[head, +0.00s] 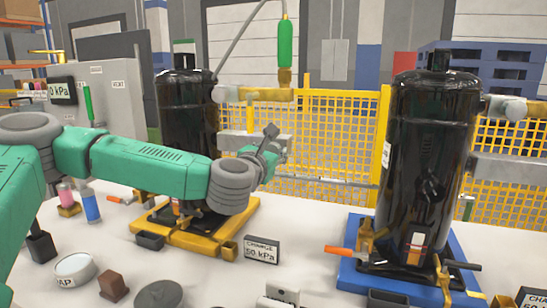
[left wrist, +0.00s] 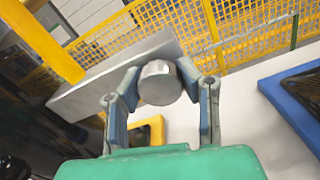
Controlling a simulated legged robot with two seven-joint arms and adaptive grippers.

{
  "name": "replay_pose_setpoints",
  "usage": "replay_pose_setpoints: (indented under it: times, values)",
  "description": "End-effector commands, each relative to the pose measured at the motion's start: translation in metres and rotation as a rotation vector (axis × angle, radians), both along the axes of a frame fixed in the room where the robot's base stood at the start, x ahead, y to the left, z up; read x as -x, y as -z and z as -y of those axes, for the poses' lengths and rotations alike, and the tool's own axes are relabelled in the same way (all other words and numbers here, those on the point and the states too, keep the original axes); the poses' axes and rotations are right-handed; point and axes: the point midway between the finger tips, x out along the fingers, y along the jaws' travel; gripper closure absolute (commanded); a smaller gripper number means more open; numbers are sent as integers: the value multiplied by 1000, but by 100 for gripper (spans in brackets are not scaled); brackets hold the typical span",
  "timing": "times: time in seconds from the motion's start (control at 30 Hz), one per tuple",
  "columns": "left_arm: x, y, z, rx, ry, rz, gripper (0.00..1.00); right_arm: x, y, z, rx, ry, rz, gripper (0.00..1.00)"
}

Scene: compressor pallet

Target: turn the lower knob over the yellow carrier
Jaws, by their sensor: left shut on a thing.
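The yellow carrier (head: 185,238) stands on the white table with a black compressor (head: 186,112) on it. It shows in part in the left wrist view (left wrist: 157,127). A grey upper knob (head: 228,94) sits beside the top of this compressor. The lower knob (left wrist: 159,84) is a round grey cylinder in front of a grey bar (left wrist: 112,82). My left gripper (head: 272,145) reaches over the yellow carrier, its fingers on both sides of the lower knob, shut on it. In the head view, the gripper mostly hides this knob. My right gripper is not in view.
A second black compressor (head: 428,165) stands on a blue carrier (head: 347,270) at right. A yellow mesh fence (head: 335,130) runs behind. A green-and-brass tool (head: 285,45) hangs above my left gripper. A charge sign (head: 262,250) and a round tin (head: 75,268) stand in front.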

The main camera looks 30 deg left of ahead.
Motion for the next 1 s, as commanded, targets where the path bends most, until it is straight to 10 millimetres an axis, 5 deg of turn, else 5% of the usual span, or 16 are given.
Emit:
replay_pose_setpoints:
  times: [0.5,0.53,0.6,1.0]
  values:
    - [1,7,1,21,2,-12,99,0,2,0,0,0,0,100]
    - [1,7,1,21,2,-11,63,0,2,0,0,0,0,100]
    - [0,6,1,21,2,-9,48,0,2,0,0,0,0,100]
    - [8,1,3,19,1,0,48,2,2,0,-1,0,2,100]
